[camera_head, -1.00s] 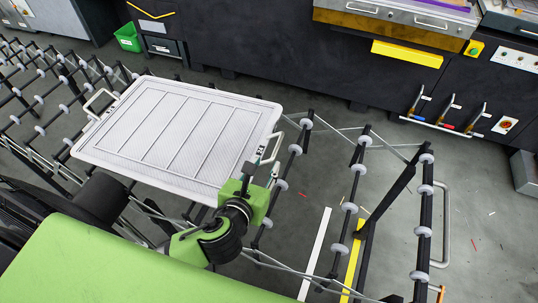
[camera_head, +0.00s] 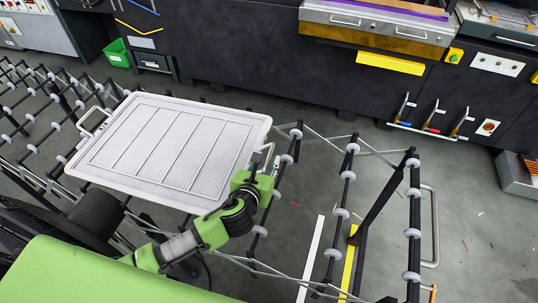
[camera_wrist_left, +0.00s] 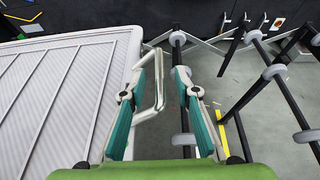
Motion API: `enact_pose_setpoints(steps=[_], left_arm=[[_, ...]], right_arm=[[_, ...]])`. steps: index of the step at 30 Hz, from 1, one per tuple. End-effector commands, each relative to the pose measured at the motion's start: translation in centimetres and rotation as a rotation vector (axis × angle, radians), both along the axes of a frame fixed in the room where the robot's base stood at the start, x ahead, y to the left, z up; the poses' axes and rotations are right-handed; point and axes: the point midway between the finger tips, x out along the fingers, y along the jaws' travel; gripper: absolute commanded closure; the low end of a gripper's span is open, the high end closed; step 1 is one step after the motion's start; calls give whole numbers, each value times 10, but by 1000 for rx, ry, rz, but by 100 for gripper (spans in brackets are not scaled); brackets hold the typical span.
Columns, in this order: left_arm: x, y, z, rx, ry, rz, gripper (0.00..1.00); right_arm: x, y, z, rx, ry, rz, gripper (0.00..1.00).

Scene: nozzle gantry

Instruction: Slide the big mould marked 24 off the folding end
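The big mould (camera_head: 165,145) is a flat white tray with a ribbed, panelled top, lying on the roller track. No number is legible on it. In the left wrist view the mould (camera_wrist_left: 50,95) fills the left side. There my left gripper (camera_wrist_left: 161,58) is open, its two teal-padded fingers spread apart. The handle loop (camera_wrist_left: 158,85) lies between them, nearer the left finger. My right gripper is not in view.
The folding roller track (camera_head: 345,175) continues right of the mould with bare rollers and ends at a metal loop bar (camera_head: 433,225). A dark machine (camera_head: 270,60) with levers stands behind. A green bin (camera_head: 116,52) is at the back left. Grey floor shows beyond the track.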

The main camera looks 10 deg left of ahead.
Motion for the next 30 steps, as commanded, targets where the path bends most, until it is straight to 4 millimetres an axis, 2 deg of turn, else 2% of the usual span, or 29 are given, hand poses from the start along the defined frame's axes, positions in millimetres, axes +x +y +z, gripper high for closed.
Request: enact_pose_setpoints(steps=[3, 7, 19, 22, 23, 30], left_arm=[[16, 0, -5, -1, -1, 1, 71], [25, 0, -10, -1, 0, 1, 71], [29, -1, -12, 0, -1, 0, 71], [29, -1, -12, 0, 0, 0, 97], [29, -1, -12, 0, 0, 0, 100], [29, -1, -12, 0, 0, 0, 100]], right_arm=[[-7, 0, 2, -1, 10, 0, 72], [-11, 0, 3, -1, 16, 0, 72], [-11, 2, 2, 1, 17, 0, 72], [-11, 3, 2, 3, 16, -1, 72], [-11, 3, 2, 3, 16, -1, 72], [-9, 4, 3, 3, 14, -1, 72]])
